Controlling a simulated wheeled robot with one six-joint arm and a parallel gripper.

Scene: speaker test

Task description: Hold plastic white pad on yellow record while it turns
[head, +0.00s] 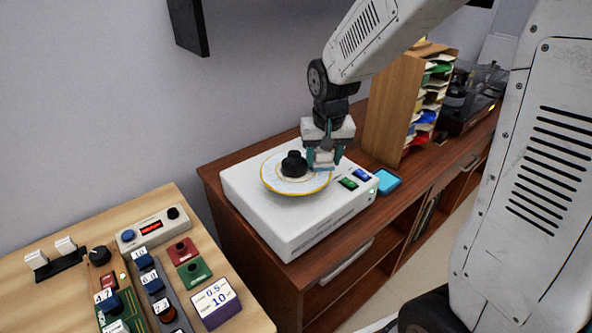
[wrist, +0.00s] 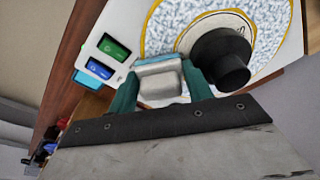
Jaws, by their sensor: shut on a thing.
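The yellow-rimmed record (head: 285,186) lies on a white player box (head: 262,220), with a black clamp or knob (head: 294,164) at its centre. Its face looks speckled white in the wrist view (wrist: 168,45). My gripper (head: 322,160) is over the record's right side. In the wrist view, my gripper (wrist: 160,85) has its teal fingers shut on the white pad (wrist: 160,80), which has a light blue edge. The pad is at the record's rim and overlaps it in view. I cannot tell if it presses on the surface. I cannot tell whether the record turns.
A green button (head: 348,183) and a blue button (head: 361,174) are on the player's right side. A blue tray (head: 387,181) lies beside it on the brown cabinet (head: 415,185). A wooden sleeve rack (head: 392,115) stands behind. A bench (head: 60,285) with switches and coloured blocks is at front left.

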